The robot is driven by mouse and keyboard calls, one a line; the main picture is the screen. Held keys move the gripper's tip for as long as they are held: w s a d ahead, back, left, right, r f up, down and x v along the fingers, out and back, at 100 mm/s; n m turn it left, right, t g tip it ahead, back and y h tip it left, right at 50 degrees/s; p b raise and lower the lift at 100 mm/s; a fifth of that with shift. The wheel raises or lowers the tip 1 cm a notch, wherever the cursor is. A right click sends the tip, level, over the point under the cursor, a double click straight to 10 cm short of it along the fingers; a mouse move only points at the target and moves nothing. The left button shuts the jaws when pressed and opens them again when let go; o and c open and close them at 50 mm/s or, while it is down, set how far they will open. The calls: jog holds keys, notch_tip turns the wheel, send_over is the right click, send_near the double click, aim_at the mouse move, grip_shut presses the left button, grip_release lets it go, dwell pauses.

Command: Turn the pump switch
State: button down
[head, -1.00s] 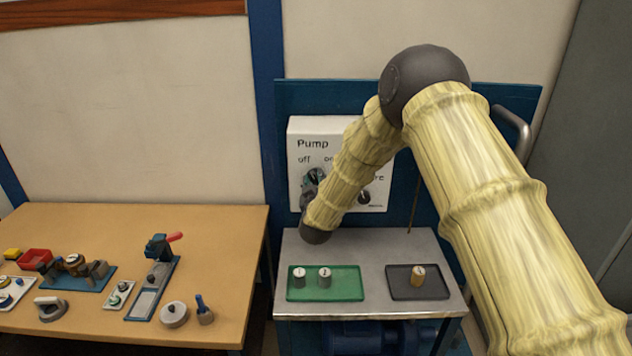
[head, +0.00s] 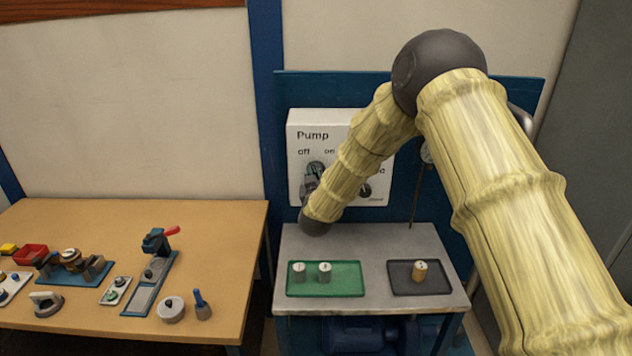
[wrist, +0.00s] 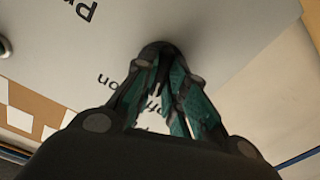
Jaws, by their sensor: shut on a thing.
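The pump switch (head: 316,168) is a dark knob on the white control panel (head: 297,128), below the words "Pump", "off" and "on". My gripper (head: 311,181) reaches up to it from below and partly hides it. In the wrist view my gripper (wrist: 160,65) has its dark and teal fingers closed together at the tips on the dark round knob (wrist: 160,47). The fingers cover most of the knob, so I cannot tell which way its pointer faces. The printed labels show upside down around the fingers.
A second knob (head: 365,191) sits at the panel's right, partly behind my arm. Below, a metal bench (head: 375,246) holds a green tray (head: 345,290) with two weights and a dark tray (head: 400,289) with a brass one. A wooden table (head: 110,220) with several tools stands left.

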jog(key=m+b, duration=0.5)
jog(key=b, duration=0.1)
jog(key=m+b, duration=0.4)
jog(key=b, duration=0.2)
jog(key=shift+d+f+m, duration=0.15)
jog(key=shift+m, duration=0.25)
jog(key=c, duration=1.5)
grip_release()
jog(key=shift+o, duration=0.2)
jog(key=s, duration=1.2)
